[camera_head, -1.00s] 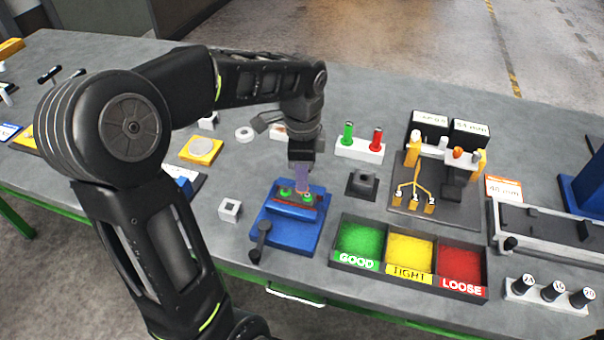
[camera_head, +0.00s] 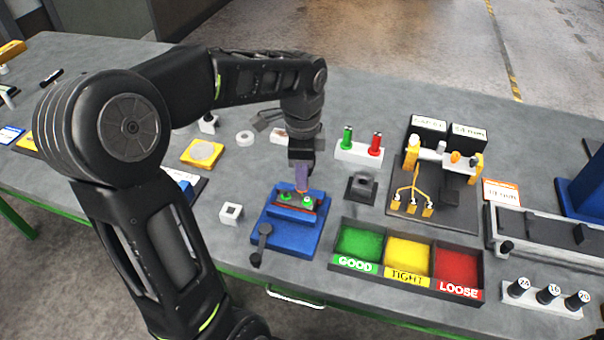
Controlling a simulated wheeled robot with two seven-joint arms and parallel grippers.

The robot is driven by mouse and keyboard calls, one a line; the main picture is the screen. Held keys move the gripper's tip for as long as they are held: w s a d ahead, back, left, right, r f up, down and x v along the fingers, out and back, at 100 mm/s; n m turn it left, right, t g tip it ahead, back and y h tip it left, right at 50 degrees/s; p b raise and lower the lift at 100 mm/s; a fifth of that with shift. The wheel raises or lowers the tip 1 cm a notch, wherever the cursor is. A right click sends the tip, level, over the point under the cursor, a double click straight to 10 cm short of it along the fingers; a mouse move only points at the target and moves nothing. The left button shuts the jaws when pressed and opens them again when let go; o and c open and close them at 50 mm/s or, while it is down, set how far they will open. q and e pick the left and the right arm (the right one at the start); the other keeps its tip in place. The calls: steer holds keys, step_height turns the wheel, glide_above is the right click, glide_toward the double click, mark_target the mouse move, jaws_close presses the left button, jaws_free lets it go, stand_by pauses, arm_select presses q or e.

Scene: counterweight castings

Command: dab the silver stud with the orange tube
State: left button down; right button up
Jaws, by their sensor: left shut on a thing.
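A small orange piece (camera_head: 456,157) sits in the rack at the right, among pale ones. My right gripper is not in view.
A bin with green, yellow and red compartments (camera_head: 410,285) stands right of the fixture. A white block with a green and a red handle (camera_head: 359,152) is behind. A black block (camera_head: 361,187) and a small white square block (camera_head: 231,213) flank the fixture.

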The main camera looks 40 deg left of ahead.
arm_select(q)
step_height(320, 180, up, 2)
steer(key=shift+r+p, duration=0.1)
steer(key=shift+p, duration=0.55)
steer(key=shift+r+p, duration=0.3)
steer(key=shift+r, duration=0.55)
steer(key=shift+w+f, duration=0.1)
